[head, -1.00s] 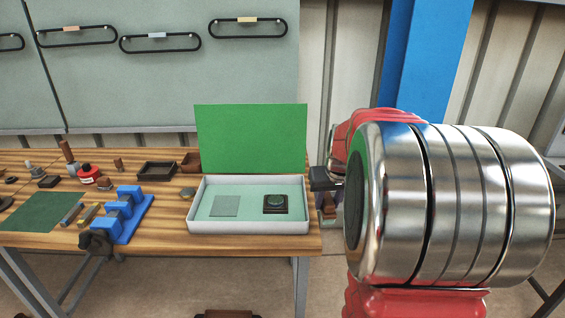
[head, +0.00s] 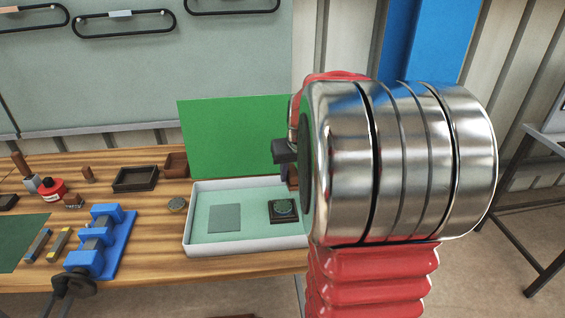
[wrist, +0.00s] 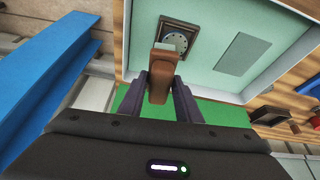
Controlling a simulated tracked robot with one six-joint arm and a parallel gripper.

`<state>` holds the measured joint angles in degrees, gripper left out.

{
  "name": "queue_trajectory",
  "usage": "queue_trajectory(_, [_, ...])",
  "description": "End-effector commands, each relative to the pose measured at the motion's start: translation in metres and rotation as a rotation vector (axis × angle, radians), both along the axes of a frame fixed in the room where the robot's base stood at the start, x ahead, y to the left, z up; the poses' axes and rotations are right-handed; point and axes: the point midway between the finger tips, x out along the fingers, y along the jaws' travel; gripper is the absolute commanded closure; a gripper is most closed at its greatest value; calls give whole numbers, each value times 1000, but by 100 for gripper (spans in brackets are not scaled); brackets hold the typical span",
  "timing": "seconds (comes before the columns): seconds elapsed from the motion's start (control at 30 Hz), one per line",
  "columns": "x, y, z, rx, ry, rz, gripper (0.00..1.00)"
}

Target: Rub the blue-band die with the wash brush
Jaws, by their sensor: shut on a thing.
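My gripper (head: 285,152) is shut on the brown wash brush (wrist: 163,72), which sticks out between the fingers in the wrist view. The brush is held above the right part of the white wash tray (head: 215,246); in the head view my arm hides part of it. A round, grey-blue die (head: 284,207) sits in a dark square block inside the tray, right of the middle. It also shows in the wrist view (wrist: 178,36), just beyond the brush tip, which overlaps the block's edge. I cannot tell whether they touch. A blue band is not clear.
A flat grey square (head: 224,218) lies in the tray's left half. A green panel (head: 232,135) stands behind the tray. A blue fixture (head: 102,240), small bars and a red bottle (head: 52,190) stand to the left. Dark trays (head: 135,178) lie behind.

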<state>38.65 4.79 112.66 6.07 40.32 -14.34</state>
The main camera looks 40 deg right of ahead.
Motion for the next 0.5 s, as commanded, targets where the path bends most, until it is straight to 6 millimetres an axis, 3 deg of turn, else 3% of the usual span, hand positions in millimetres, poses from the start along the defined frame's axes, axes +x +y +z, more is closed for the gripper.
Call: queue_trajectory(0.5, [-7, -7, 0, 0, 0, -19, 94])
